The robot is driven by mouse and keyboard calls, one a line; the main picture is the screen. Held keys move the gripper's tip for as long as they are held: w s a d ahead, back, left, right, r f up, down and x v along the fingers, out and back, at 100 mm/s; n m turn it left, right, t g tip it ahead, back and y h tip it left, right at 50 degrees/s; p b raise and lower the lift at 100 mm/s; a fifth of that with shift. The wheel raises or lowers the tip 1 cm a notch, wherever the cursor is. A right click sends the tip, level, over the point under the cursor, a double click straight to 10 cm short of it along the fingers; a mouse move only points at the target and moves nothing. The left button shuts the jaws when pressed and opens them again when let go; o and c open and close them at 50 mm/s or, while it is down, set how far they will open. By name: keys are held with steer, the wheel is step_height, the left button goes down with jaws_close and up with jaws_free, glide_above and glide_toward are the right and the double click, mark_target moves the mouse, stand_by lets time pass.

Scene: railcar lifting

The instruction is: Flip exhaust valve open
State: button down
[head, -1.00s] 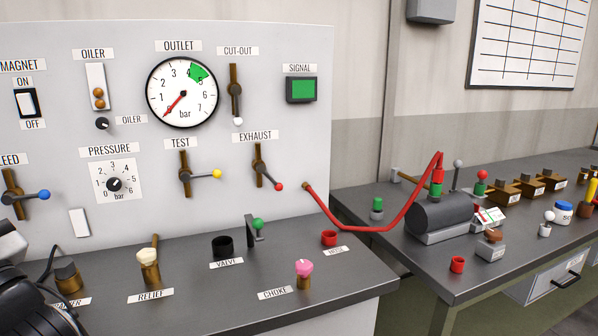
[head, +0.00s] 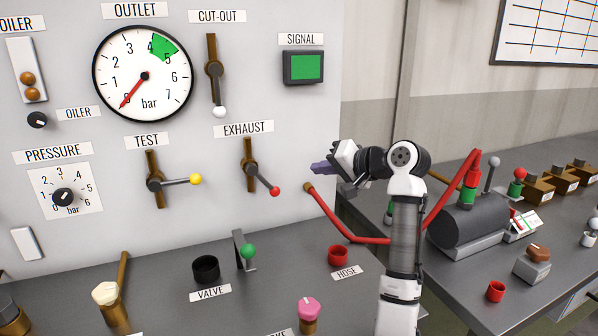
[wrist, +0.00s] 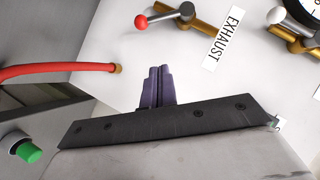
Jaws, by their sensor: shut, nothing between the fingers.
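The exhaust valve (head: 250,165) is a brass fitting on the grey panel below the EXHAUST label. Its lever slants down to the right and ends in a red knob (head: 275,191). In the wrist view the red knob (wrist: 141,22) and lever show near the top, beyond my fingertips. My gripper (head: 316,169) has purple fingers and is shut and empty, pointing left toward the panel. It is to the right of the red knob and slightly higher in the head view, apart from it. The closed fingers also show in the wrist view (wrist: 158,75).
A red hose (head: 345,228) leaves the panel just below my gripper and runs behind my arm. The test valve with its yellow knob (head: 195,179) is to the left. The cut-out lever (head: 214,80) is above. The green-knobbed lever (head: 247,251) stands on the bench below.

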mark_target(264, 181)
steer(key=w+a+f+p, duration=0.4)
steer(key=w+a+f, duration=0.1)
steer(key=a, duration=0.5)
steer(key=shift+w+f+p, duration=0.35)
steer(key=shift+w, duration=0.1)
